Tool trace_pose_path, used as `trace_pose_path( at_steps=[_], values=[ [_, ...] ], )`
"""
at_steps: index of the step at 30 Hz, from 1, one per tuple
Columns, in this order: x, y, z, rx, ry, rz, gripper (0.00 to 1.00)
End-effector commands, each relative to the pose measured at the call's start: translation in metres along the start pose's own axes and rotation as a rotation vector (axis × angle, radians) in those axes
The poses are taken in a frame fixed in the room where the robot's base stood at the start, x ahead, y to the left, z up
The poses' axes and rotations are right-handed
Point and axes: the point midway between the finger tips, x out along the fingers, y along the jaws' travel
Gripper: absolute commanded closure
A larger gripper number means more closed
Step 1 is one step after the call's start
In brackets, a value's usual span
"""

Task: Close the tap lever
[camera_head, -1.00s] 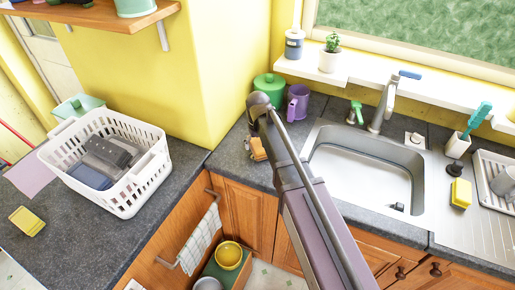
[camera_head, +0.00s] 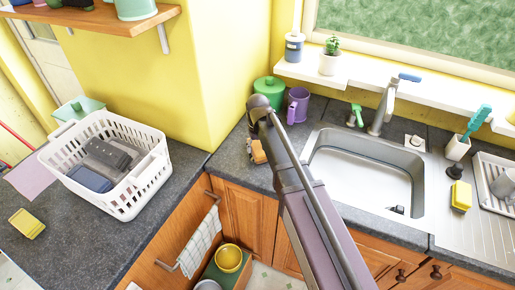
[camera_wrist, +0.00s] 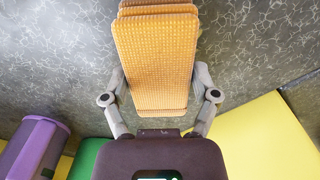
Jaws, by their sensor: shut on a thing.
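The tap (camera_head: 384,108) stands behind the sink at the right of the head view. Its blue lever (camera_head: 410,78) is at the top and points to the right. I cannot tell whether water runs. My gripper (camera_wrist: 160,75) is shut on an orange, waffle-textured block (camera_wrist: 155,55), with one finger on each side of it. The block also shows as a small orange patch in the head view (camera_head: 258,151), beside my arm over the counter corner. My gripper is well to the left of the tap, and my arm hides most of it in the head view.
A purple jug (camera_head: 298,104) and a green pot (camera_head: 270,88) stand near my gripper by the yellow wall. The sink (camera_head: 365,165) lies to the right. A green-topped dispenser (camera_head: 355,115) stands beside the tap. A windowsill shelf (camera_head: 440,97) overhangs behind it.

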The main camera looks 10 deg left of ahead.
Motion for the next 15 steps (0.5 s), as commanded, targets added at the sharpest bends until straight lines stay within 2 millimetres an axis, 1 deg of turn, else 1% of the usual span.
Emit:
trace_pose_path(
  at_steps=[8,15],
  values=[
    [-0.007,0.0,0.0,0.0,0.0,0.0,0.7],
    [-0.024,0.0,0.0,0.0,0.0,0.0,0.7]
  ],
)
